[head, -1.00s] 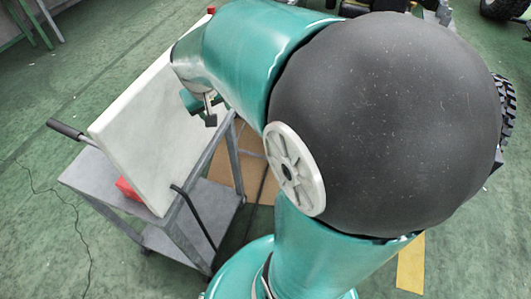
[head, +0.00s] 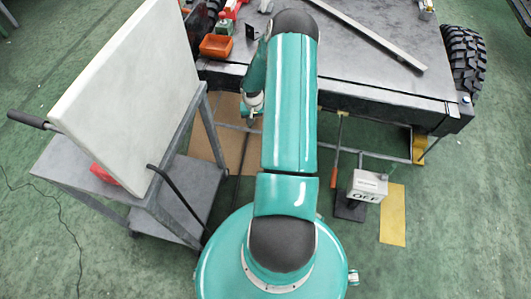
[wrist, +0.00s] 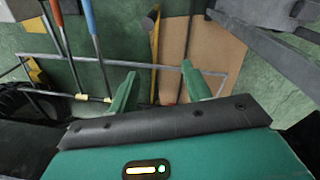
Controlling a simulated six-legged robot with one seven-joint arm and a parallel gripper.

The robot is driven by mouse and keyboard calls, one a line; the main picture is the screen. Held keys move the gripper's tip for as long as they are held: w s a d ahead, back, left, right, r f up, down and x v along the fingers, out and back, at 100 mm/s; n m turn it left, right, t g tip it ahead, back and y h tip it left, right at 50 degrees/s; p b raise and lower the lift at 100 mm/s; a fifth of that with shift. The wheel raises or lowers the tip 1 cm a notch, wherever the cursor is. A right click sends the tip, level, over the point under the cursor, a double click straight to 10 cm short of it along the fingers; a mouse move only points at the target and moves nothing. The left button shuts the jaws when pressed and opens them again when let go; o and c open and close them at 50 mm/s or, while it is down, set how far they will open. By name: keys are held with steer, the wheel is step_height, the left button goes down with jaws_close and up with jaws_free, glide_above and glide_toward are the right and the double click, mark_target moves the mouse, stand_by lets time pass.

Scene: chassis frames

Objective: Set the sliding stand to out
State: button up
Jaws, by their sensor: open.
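A thin grey tubular frame, likely the sliding stand, runs low along the front of the dark workbench or chassis (head: 350,80). In the head view its long bar (head: 390,159) is partly hidden behind my arm. In the wrist view the frame's bar (wrist: 100,59) crosses beyond my fingers. My gripper (wrist: 160,68) is open, its two green fingers apart with nothing seen between them. It points down toward the floor, and the bar passes behind the fingertips; I cannot tell if they touch. In the head view my gripper (head: 246,110) is small and partly hidden by my arm.
A grey cart (head: 185,185) with a large white panel (head: 130,90) stands at the left. A box marked OFF (head: 368,186) and a red-handled rod (head: 334,170) stand at right. A brown board (head: 215,150) lies on the floor. A wheel (head: 463,60) is at right.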

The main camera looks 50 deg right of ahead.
steer(key=shift+m+y, duration=0.5)
steer(key=shift+m, duration=0.3)
steer(key=s+f, duration=0.1)
steer(key=f, duration=0.2)
steer(key=s+f, duration=0.1)
steer(key=f, duration=0.2)
steer(key=s+f, duration=0.2)
steer(key=f, duration=0.1)
steer(key=shift+d+f, duration=0.35)
steer(key=shift+f, duration=0.05)
step_height(320, 180, down, 13)
steer(key=shift+f, duration=0.1)
jaws_close()
